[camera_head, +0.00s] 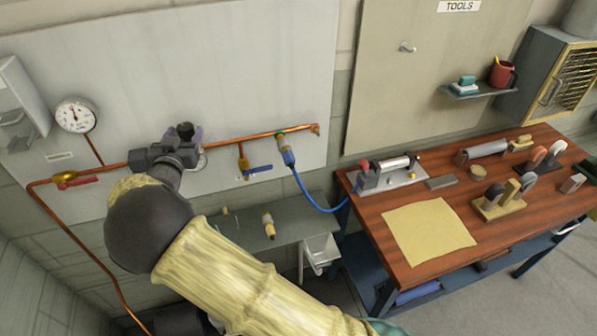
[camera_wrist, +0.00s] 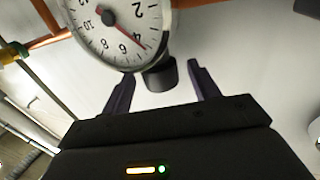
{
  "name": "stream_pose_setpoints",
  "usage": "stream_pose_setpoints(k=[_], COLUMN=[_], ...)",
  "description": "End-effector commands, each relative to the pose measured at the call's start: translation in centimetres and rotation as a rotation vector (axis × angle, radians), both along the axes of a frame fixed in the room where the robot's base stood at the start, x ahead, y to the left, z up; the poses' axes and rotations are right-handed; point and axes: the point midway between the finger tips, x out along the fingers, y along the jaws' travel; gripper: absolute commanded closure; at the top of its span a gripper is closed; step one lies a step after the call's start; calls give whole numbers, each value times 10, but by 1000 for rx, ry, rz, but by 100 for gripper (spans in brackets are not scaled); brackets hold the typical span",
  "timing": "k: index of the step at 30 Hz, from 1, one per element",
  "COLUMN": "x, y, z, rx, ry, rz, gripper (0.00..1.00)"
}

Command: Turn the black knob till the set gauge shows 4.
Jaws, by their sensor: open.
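The black knob (camera_wrist: 160,76) sticks out below the set gauge in the wrist view; in the head view it shows as a dark stub (camera_head: 185,129). The set gauge (camera_wrist: 110,32) is a white dial, cut off at the top of the wrist view. Its red needle points close to the 4, slightly on the 6 side. In the head view, my gripper hides most of this gauge (camera_head: 203,160). My gripper (camera_wrist: 160,72) is open, its purple fingers on either side of the knob with gaps visible. I cannot tell how deep the knob sits between them.
Another gauge (camera_head: 75,115) is on the left of the panel. A red-handled valve (camera_head: 75,182) and a blue-handled valve (camera_head: 257,170) sit along the copper pipe (camera_head: 240,140). A blue hose (camera_head: 310,199) runs toward the wooden workbench (camera_head: 365,212). A grey shelf (camera_head: 290,225) lies below the panel.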

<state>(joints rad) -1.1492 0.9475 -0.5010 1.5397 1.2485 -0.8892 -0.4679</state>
Motion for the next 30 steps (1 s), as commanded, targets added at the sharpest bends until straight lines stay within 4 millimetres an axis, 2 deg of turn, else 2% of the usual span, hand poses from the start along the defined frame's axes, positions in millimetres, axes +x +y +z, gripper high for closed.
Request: stream_pose_setpoints(k=[30], x=[1], y=[-9], z=[0], rx=[-1], ry=[0], rz=[385], gripper=[39])
